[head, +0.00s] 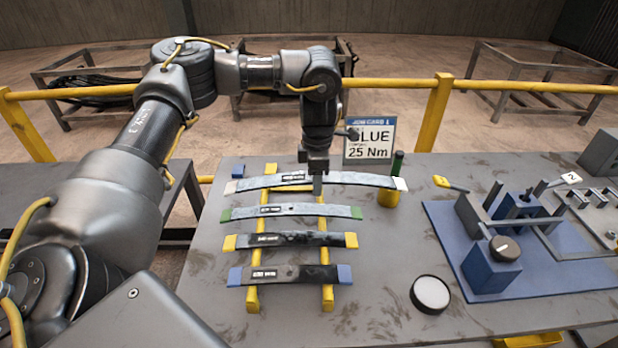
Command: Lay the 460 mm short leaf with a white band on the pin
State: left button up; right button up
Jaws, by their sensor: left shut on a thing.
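The long grey leaf with white bands (365,179) at its ends lies at the back of a row of leaves, across two yellow rails (253,298). My left gripper (318,184) points straight down and is shut on this leaf near its middle. I cannot tell whether the leaf is lifted off the rails. A blue fixture (490,273) with grey uprights and a black knob stands on a blue plate at the right. I cannot make out the pin clearly there. My right gripper is out of view.
Leaves with green (290,211), yellow (290,240) and blue (290,274) bands lie in front. A round white-topped tin (430,294) sits before the fixture.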

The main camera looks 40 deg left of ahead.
pick_arm(q)
jog(key=shift+s+d+r, duration=0.15)
jog(key=shift+d+r, duration=0.1)
jog(key=shift+d, duration=0.15)
jog(key=shift+s+d+f+m, duration=0.1)
jog(key=shift+s+d+m, duration=0.15)
jog(key=shift+m, duration=0.25)
jog(key=s+d+f+m, duration=0.1)
jog(key=s+d+m, duration=0.4)
jog(key=m, duration=0.7)
jog(key=s+d+f+m, duration=0.1)
jog(key=s+d+m, duration=0.3)
jog(key=s+m, duration=0.6)
jog(key=shift+d+f+m, duration=0.15)
jog(key=shift+d+m, duration=0.25)
jog(key=shift+m, duration=0.8)
